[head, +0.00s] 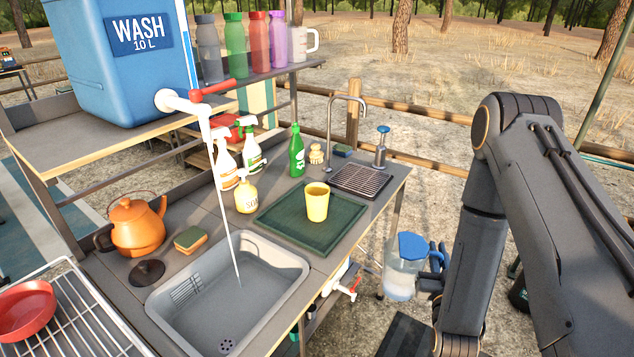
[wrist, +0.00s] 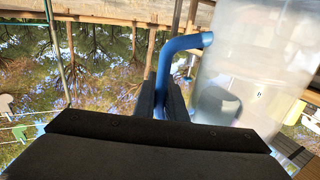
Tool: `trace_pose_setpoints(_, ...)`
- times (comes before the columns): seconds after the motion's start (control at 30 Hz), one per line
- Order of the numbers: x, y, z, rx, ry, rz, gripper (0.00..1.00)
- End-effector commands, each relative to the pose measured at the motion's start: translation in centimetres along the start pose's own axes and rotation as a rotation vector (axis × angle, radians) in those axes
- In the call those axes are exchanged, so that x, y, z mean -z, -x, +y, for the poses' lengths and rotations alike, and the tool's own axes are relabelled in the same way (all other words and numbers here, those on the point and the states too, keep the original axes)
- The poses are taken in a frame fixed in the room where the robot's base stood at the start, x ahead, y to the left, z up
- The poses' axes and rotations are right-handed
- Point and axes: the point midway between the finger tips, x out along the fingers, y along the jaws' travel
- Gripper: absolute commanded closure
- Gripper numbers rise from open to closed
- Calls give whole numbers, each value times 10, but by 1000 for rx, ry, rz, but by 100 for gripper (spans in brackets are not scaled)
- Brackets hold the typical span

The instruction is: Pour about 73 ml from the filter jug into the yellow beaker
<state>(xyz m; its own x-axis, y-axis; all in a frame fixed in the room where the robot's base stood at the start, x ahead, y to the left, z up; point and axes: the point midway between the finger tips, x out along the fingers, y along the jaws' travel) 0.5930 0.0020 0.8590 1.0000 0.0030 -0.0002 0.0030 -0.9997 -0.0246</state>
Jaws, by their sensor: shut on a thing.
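The filter jug (head: 402,275) is clear with a blue lid and a blue handle, and some whitish contents show low inside it. My gripper (head: 430,270) is shut on the jug's handle and holds the jug beside the counter's right edge, about upright. In the wrist view, the dark fingers (wrist: 172,100) close around the blue handle (wrist: 186,48), and the jug's clear body (wrist: 255,70) fills the right side. The yellow beaker (head: 317,203) stands upright on the green tray, left of the jug and apart from it. Its contents cannot be made out.
The green tray (head: 270,222) lies beside the sink (head: 190,318), where a stream runs from the blue wash tank's tap (head: 190,100). A tall curved faucet (head: 331,130), drain grille (head: 362,180) and green bottle (head: 297,152) stand behind the beaker. A red-handled tap (head: 347,288) projects below the counter edge.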

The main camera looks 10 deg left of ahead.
Motion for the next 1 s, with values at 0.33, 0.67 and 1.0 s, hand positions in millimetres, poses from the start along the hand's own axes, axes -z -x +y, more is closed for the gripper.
trace_pose_setpoints(0.33, 30, -4, -10, 38, -2, 5, 100)
trace_pose_setpoints(0.67, 79, -29, -52, 197, -1, 4, 100)
trace_pose_setpoints(1.0, 153, -68, -118, 446, 1, -1, 100)
